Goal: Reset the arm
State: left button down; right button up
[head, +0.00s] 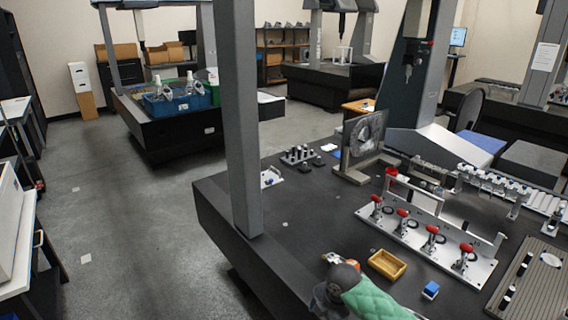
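An arm part with a dark grey rounded joint and a green quilted cover shows at the bottom centre of the head view, over the near edge of the black table (300,225). I take it to be part of one of my own arms.
A fixture plate with red-handled clamps (430,245), a yellow tray (387,264) and a blue-topped block (431,290) are on the table near the arm part. A grey upright column (240,120) rises at the table's left. Open floor (130,220) lies further left.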

jog(key=s+f+m, duration=1.7)
jog(key=s+f, duration=0.3)
jog(key=f, duration=0.1)
jog(key=s+d+f+m, duration=0.2)
jog(key=s, duration=0.3)
jog(key=s+d+f+m+h, duration=0.1)
jog(key=s+d+f+m, duration=0.2)
jog(key=s, duration=0.3)
jog(key=shift+f+h, duration=0.2)
jog(key=shift+h, duration=0.1)
jog(key=shift+s, duration=0.2)
